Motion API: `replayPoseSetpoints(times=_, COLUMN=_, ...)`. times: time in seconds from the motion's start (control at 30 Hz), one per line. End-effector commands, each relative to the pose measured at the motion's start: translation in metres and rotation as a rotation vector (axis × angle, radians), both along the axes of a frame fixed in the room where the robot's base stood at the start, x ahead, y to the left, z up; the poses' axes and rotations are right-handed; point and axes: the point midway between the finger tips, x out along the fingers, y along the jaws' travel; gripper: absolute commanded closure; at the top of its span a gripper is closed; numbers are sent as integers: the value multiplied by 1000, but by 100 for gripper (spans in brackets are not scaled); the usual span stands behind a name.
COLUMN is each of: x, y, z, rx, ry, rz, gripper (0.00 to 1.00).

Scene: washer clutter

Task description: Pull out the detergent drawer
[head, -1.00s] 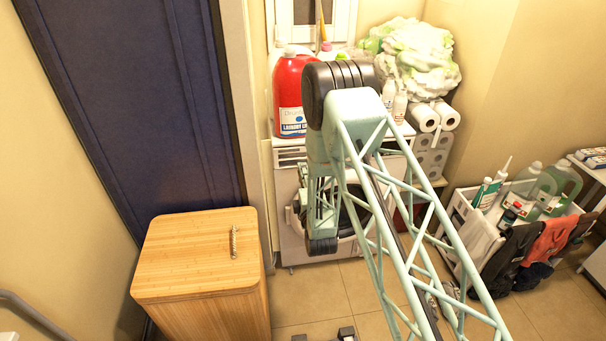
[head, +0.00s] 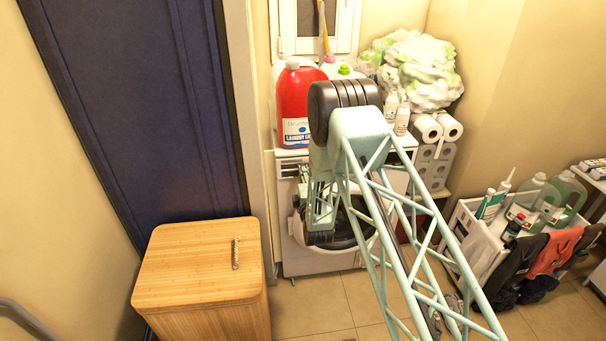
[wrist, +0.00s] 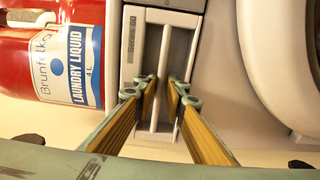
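The detergent drawer (wrist: 137,60) is a pale grey panel at the washer's top left, with a recessed handle bar (wrist: 153,115) that runs up and down in the wrist view. In the head view the drawer (head: 289,170) is partly hidden by my arm and looks closed. My gripper (wrist: 163,82) is at the drawer front, with one wood-coloured finger on each side of the bar. The fingertips are close together; I cannot tell whether they touch the bar. In the head view my arm covers part of the washer (head: 302,262) front.
A red laundry liquid bottle (head: 296,100) stands on the washer above the drawer, close to my gripper in the wrist view. The round washer door (wrist: 262,60) is on the other side. A crate of bottles (head: 470,215) is at right.

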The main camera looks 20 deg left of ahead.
Motion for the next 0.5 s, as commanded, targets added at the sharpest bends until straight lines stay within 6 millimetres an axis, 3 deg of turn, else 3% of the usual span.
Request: replayPoseSetpoints(times=0.5, x=8, y=4, z=5, rx=4, ry=-7, rz=0, gripper=88)
